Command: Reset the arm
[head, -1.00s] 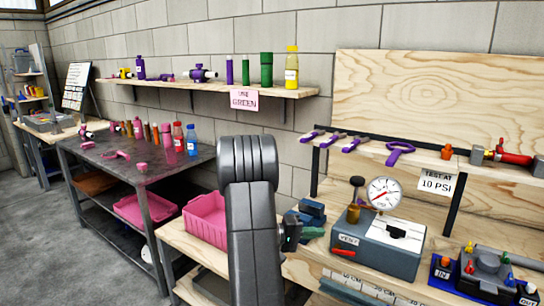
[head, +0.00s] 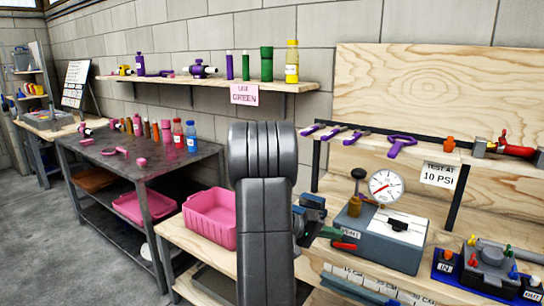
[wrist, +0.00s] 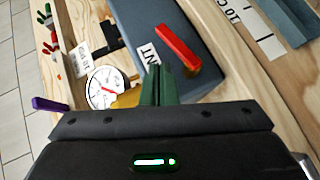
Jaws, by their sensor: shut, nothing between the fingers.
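My gripper shows in the head view as green fingers (head: 328,233), partly hidden behind my dark arm. In the wrist view its green fingers (wrist: 160,86) are together and empty. A red bar (wrist: 178,48) lies just past the fingertips; it also shows in the head view (head: 344,246). I cannot tell whether they touch. The blue-grey test box (head: 378,241) is right of my gripper, with a round gauge (head: 386,188) above it. The gauge (wrist: 106,87) is left of the fingers in the wrist view.
A pink bin (head: 210,217) stands on the wooden bench left of my arm. A rail with purple tools (head: 402,145) is above the test box. A blue tray (head: 449,270) with a fitting is at right. The dark metal table (head: 150,168) holds bottles. Open floor is at left.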

